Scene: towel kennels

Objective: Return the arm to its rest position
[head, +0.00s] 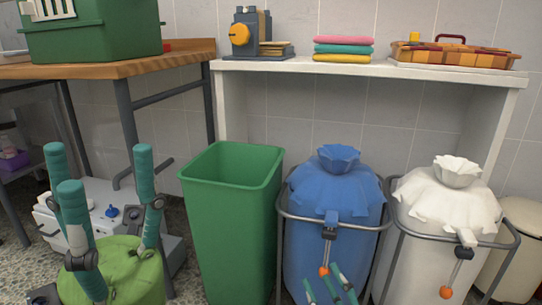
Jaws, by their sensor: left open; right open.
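My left gripper (98,165) is at the lower left, large in the picture. Its teal fingers point up and stand well apart, with nothing between them. It shows in front of a lime-green rounded object (125,268) and a white box-like unit; I cannot tell whether it touches either. My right gripper (325,278) is at the bottom edge, right of centre. Only its teal fingertips show, spread and empty, in front of the blue bag (335,190). The rest of the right gripper is out of frame.
A green bin (231,165) stands open between the grippers. A white bag (452,195) hangs in a metal frame at right. A wooden table (130,67) bears a green kennel (95,38). A white shelf (285,66) holds folded towels (343,48), a grinder-like device and a basket (455,54).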

